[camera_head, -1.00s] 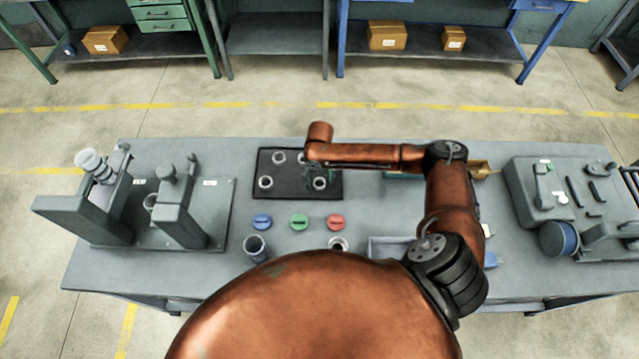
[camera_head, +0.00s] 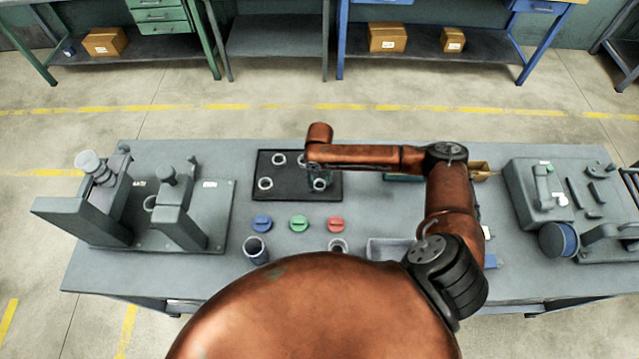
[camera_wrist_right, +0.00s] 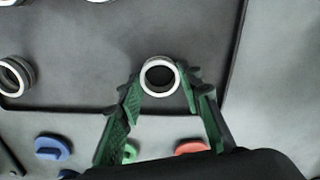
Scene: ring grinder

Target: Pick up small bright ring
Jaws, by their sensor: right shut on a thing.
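A small bright ring (camera_wrist_right: 160,76) sits between the green fingers of my right gripper (camera_wrist_right: 160,88) in the right wrist view. The gripper is shut on it, one finger at each side. In the head view the ring (camera_head: 320,185) is at the front right of the black tray (camera_head: 290,194), partly covered by my right gripper (camera_head: 319,178). I cannot tell whether the ring is clear of the tray. Other rings stay on the tray: one at the front left (camera_head: 265,184) and one at the back left (camera_head: 279,159). My left gripper is not in view.
Blue (camera_head: 262,222), green (camera_head: 299,222) and red (camera_head: 336,223) knobs lie in front of the tray. A grey cup (camera_head: 256,248) stands nearer me. A grey fixture (camera_head: 180,225) is at the left, and a machine (camera_head: 537,190) at the right.

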